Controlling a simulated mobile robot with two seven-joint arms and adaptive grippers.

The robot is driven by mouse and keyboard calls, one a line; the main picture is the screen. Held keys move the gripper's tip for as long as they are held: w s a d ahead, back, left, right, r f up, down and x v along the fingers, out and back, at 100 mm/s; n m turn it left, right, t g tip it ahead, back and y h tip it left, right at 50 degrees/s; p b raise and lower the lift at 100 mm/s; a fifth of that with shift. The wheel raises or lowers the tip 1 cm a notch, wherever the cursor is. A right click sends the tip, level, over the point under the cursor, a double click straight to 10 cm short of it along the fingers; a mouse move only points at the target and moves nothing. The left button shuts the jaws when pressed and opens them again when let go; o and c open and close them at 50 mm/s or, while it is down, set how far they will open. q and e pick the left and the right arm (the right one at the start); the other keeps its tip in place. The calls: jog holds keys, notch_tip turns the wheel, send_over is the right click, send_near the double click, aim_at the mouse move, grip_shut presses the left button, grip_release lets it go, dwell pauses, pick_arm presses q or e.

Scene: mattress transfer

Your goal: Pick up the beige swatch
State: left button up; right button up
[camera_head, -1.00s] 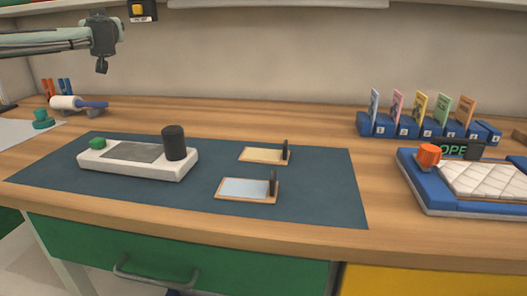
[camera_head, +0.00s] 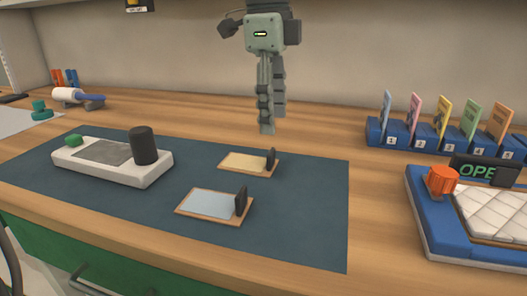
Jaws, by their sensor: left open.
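The beige swatch (camera_head: 242,161) lies flat on a small wooden board on the dark blue mat (camera_head: 310,205), with a dark upright tab at its right end. A similar board with a pale blue swatch (camera_head: 208,202) lies in front of it. My left gripper (camera_head: 270,128) hangs pointing down above and behind the beige swatch, apart from it. It is open, though its fingers look close together from this angle, and nothing shows between them. My right gripper is out of view.
A white device (camera_head: 110,172) with a black cylinder and a green knob stands on the mat's left. A blue rack (camera_head: 440,142) of numbered cards is at the back right. A blue tray (camera_head: 418,205) with a quilted white pad and orange knob stands at the right.

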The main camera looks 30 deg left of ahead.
aim_at(270, 151)
pick_arm(q)
jog(key=shift+y, duration=0.3)
jog(key=f, duration=0.5)
jog(key=s+f, duration=0.1)
jog(key=f, duration=0.1)
jog(key=shift+f, duration=0.4)
jog(key=c, duration=1.1)
